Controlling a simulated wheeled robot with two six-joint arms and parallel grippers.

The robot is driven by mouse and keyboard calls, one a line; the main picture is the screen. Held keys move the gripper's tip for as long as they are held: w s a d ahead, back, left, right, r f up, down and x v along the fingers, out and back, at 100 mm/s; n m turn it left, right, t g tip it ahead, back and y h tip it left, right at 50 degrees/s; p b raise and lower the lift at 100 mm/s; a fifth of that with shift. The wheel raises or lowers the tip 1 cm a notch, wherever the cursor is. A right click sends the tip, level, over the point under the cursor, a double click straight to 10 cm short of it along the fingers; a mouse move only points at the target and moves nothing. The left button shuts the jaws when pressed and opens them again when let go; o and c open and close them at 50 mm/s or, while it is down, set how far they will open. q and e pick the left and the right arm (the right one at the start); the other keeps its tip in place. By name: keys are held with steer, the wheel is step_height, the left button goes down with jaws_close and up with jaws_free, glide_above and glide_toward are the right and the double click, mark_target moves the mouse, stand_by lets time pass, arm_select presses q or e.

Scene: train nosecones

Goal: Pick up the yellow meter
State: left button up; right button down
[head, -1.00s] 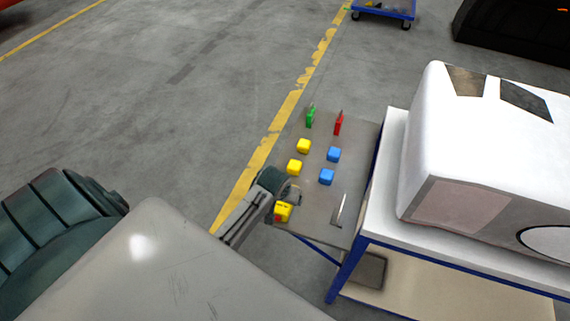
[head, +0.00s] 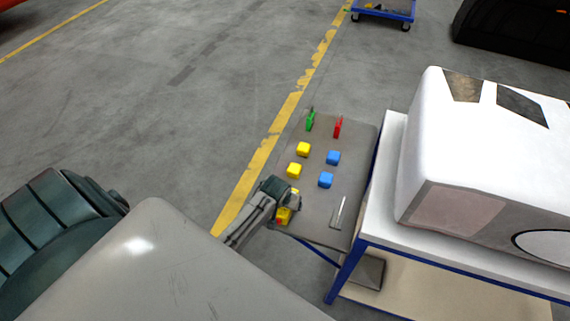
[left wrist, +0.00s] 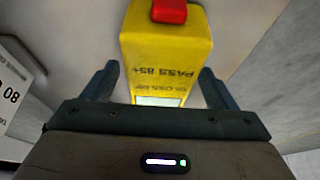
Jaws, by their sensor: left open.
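The yellow meter (head: 283,215) lies at the near left corner of the small grey side table (head: 318,205), partly hidden by my left gripper. In the left wrist view the meter (left wrist: 165,50) has a red part on top, dark print reading "PASS 85+" and a pale display. My left gripper (head: 290,205) is over the meter in the head view. In the left wrist view its two fingers (left wrist: 158,85) are open, one on each side of the meter's display end, with gaps showing. My right gripper is not in view.
Two yellow blocks (head: 303,149), two blue blocks (head: 333,157), a green clamp-like tool (head: 310,121), a red one (head: 338,127) and a thin metal tool (head: 340,212) lie on the table. A white nosecone (head: 480,150) stands on a blue-framed bench at right.

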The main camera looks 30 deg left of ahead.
arm_select(q)
steer(key=shift+f, duration=0.1)
steer(key=shift+c, duration=0.4)
steer(key=c, duration=1.1)
steer(key=shift+c, duration=0.7)
